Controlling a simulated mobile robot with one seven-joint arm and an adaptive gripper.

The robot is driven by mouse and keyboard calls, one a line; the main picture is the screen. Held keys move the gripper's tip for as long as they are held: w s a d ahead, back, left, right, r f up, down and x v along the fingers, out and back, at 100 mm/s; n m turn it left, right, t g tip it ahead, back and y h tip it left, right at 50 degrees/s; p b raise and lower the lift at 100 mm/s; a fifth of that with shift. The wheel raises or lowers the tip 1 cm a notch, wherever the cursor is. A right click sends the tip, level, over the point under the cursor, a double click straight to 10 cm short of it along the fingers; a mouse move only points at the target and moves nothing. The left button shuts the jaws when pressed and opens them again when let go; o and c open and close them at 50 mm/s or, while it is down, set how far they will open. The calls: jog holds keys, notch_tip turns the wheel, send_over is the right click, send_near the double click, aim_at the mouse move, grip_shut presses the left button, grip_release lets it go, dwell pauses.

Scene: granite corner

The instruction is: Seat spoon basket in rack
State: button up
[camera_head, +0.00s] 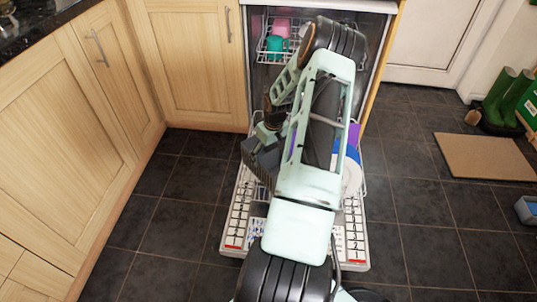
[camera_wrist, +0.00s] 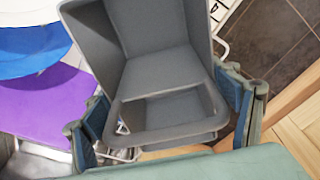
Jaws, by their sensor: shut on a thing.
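The spoon basket is a grey open box with compartments; in the head view its grey side (camera_head: 262,160) shows left of my arm. In the wrist view the basket (camera_wrist: 160,75) fills the middle, tilted in the picture. My gripper (camera_wrist: 167,112) is shut on it, one finger at each side; in the head view the gripper (camera_head: 268,133) is partly hidden by my arm. The lower rack of the dishwasher is mostly covered by my arm and the basket; its white wires (camera_wrist: 222,47) show beside the basket. I cannot tell whether the basket touches the rack.
Blue (camera_wrist: 35,55) and purple (camera_wrist: 50,112) dishes lie left of the basket in the wrist view. The upper rack (camera_head: 265,55) holds pink and teal cups. The open dishwasher door (camera_head: 236,225) lies below.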

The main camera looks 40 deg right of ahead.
jog(key=shift+f, duration=0.3)
jog(key=o, duration=1.8)
jog(key=shift+r, duration=0.15)
jog(key=r+p, duration=0.1)
jog(key=r, duration=0.3)
jog(key=s+r+p, duration=0.1)
jog(key=r+p, duration=0.1)
jog(key=r, duration=0.2)
jog(key=r+p, duration=0.2)
jog(key=r, duration=0.2)
jog(key=shift+s+a+r, duration=0.1)
jog(key=shift+s+r, duration=0.3)
